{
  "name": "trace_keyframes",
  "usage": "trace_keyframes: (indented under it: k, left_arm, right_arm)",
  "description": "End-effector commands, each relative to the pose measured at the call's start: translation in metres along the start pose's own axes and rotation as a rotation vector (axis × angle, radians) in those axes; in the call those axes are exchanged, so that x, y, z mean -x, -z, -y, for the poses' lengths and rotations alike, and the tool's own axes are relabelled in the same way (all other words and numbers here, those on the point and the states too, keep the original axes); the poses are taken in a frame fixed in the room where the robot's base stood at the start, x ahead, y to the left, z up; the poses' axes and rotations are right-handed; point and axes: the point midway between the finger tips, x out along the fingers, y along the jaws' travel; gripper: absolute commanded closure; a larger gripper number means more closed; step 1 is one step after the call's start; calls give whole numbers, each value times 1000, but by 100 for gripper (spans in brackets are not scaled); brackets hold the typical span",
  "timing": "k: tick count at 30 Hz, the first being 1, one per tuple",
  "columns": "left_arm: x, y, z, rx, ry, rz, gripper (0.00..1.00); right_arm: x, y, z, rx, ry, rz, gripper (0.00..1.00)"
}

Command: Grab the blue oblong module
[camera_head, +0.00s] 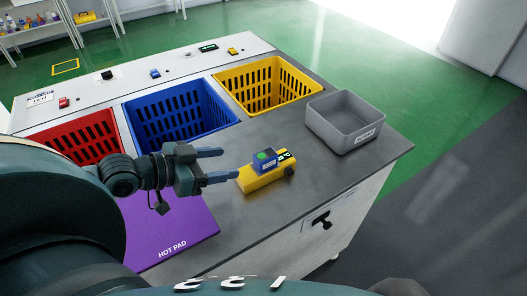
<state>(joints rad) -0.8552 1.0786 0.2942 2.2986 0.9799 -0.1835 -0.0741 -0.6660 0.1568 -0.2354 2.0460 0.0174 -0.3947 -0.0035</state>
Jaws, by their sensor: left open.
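A small blue module (261,166) with a green spot on top sits on a yellow device (258,181) with a black knob, on the grey worktop. My left gripper (223,165) comes in from the left, just left of the yellow device. Its two fingers are apart and point right towards the module, with nothing between them. In this view the fingers do not appear to hold the module, but whether a fingertip touches the yellow device I cannot tell. My right gripper is not in view.
Red (76,133), blue (222,112) and yellow (312,84) slotted bins are set in the worktop behind. A grey open bin (317,121) stands to the right. A purple hot pad (190,238) lies under my left arm. The worktop right of the yellow device is clear.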

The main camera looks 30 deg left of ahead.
Motion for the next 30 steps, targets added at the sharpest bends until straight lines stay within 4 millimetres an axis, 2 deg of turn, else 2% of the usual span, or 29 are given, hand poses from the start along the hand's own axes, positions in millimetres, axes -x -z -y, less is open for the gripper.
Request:
trace_keyframes:
  k: [6, 18, 30]
  left_arm:
    - [-20, 0, 1, 0, 2, -6, 44]
    - [-62, 0, 1, 2, 4, -4, 44]
    - [-88, -1, 0, 3, 1, -3, 44]
  right_arm:
    - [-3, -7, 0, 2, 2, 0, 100]
    - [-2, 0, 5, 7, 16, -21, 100]
    - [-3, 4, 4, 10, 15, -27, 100]
